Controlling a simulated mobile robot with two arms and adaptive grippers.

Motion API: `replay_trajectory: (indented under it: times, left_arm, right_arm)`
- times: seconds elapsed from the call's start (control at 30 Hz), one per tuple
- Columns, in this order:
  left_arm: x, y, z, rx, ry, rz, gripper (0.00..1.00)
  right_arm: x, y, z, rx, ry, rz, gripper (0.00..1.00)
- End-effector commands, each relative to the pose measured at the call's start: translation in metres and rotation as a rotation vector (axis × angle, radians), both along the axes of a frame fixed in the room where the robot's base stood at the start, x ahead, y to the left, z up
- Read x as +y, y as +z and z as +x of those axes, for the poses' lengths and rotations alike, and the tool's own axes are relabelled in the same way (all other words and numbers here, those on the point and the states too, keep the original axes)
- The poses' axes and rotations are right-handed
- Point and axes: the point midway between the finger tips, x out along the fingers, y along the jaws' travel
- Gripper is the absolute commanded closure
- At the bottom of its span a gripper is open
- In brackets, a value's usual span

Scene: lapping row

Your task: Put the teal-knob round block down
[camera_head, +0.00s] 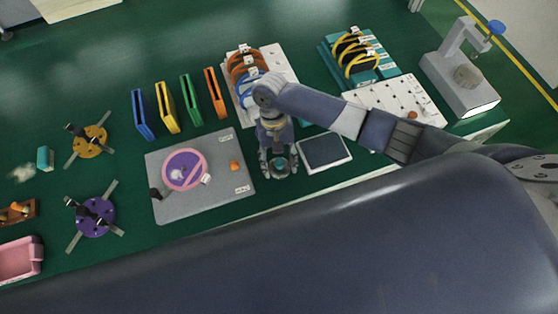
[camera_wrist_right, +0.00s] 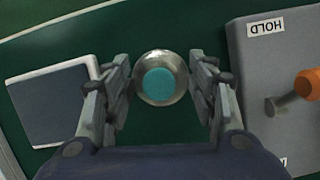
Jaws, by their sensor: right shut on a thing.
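The teal-knob round block (camera_wrist_right: 160,82) is a shiny metal round piece with a teal top. It sits between the fingers of my right gripper (camera_wrist_right: 162,78) in the right wrist view. The right gripper also shows in the head view (camera_head: 279,168), pointing down between the grey plate and the dark square pad, shut on the block. The gripper mostly hides the block there. I cannot tell whether the block touches the green table (camera_head: 120,160). My left gripper is not in view.
Left of the gripper is a grey plate (camera_head: 235,200) with a purple-and-pink disc (camera_head: 184,168) and an orange knob (camera_head: 234,166). Right of it lies a dark, pale-rimmed square pad (camera_head: 324,151). Coloured upright holders (camera_head: 190,100) and a cable rack (camera_head: 245,75) stand behind.

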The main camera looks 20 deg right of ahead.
Motion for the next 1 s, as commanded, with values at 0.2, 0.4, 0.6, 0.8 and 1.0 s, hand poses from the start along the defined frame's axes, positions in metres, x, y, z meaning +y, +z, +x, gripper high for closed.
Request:
replay_trajectory:
  times: [0.2, 0.4, 0.6, 0.8, 1.0]
  left_arm:
    - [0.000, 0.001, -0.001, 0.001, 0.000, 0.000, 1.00]
    - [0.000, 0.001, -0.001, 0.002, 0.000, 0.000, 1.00]
    - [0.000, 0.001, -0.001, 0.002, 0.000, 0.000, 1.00]
    - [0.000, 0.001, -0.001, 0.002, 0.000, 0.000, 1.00]
    - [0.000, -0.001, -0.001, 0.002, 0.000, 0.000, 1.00]
  right_arm:
    - [0.001, -0.005, 0.000, -0.002, 0.001, 0.001, 0.66]
    - [0.001, -0.007, 0.000, -0.001, 0.000, 0.001, 0.66]
    - [0.000, -0.008, 0.000, -0.001, 0.000, 0.001, 0.28]
    - [0.000, -0.007, 0.000, -0.002, 0.000, 0.000, 0.28]
    - [0.000, 0.003, 0.004, -0.004, 0.000, 0.002, 0.28]
